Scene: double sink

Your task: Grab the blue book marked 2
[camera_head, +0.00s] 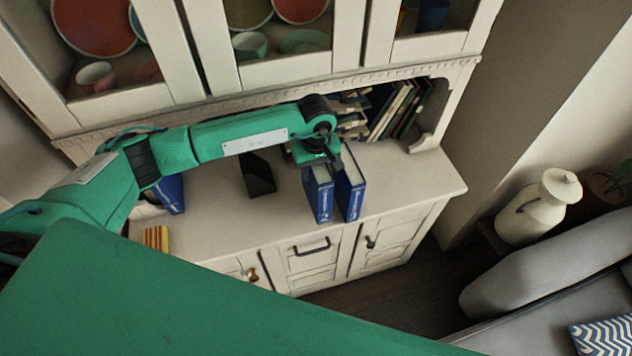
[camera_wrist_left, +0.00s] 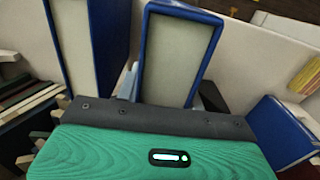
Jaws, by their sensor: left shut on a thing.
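Two blue books stand upright side by side on the white cabinet top. My left gripper (camera_head: 318,165) comes down from above and is shut on the left one of the pair, the held blue book (camera_head: 321,197). In the left wrist view the held book (camera_wrist_left: 180,58) sits between the fingers, its pale page edges facing the camera. The other blue book (camera_head: 351,186) stands close on its right; it shows at the left of the wrist view (camera_wrist_left: 88,45). The spine markings are too small to read, so I cannot tell which is marked 2. My right gripper is out of view.
A third blue book (camera_head: 172,193) stands further left, behind my arm. A dark upright object (camera_head: 257,174) is left of the pair. Several leaning books (camera_head: 392,108) fill the shelf behind. A striped yellow-red item (camera_head: 156,238) lies front left. The cabinet top (camera_head: 410,180) is clear at right.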

